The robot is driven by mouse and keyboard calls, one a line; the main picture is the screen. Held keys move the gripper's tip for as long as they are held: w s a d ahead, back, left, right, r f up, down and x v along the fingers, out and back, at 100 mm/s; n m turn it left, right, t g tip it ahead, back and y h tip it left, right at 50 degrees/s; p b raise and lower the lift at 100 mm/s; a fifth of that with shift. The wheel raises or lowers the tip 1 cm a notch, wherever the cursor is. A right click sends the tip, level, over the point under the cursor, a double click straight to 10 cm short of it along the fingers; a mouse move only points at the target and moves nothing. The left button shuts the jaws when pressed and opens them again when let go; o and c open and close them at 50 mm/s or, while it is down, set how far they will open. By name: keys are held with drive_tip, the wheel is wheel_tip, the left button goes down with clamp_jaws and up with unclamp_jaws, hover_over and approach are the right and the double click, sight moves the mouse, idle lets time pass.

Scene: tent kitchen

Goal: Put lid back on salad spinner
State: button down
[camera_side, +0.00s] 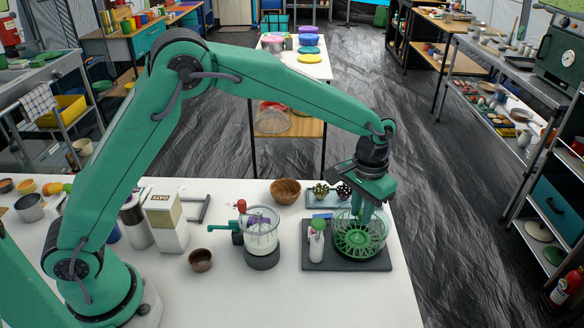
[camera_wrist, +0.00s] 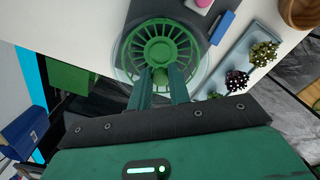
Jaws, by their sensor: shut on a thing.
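The salad spinner (camera_side: 352,243) is a clear bowl with a green slotted basket, standing on a dark mat (camera_side: 318,262) at the right of the white table. The basket also shows from above in the wrist view (camera_wrist: 160,42). My gripper (camera_side: 370,214) points down over the bowl. In the wrist view its fingers (camera_wrist: 160,78) are close together on a small knob at the middle of a clear round lid (camera_wrist: 204,60). The lid is see-through, so its edge is hard to make out, and I cannot tell whether it touches the bowl's rim.
A light blue tray (camera_side: 318,200) with dark bunches lies behind. A jar with a green crank (camera_side: 262,235) and a wooden bowl (camera_side: 285,190) are further left. The table's right edge is near.

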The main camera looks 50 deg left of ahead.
idle(0.4)
drive_tip(key=c, duration=0.7)
unclamp_jaws()
drive_tip(key=shift+c, duration=0.2)
drive_tip(key=shift+r, duration=0.1)
drive_tip(key=shift+r, duration=3.4)
clamp_jaws()
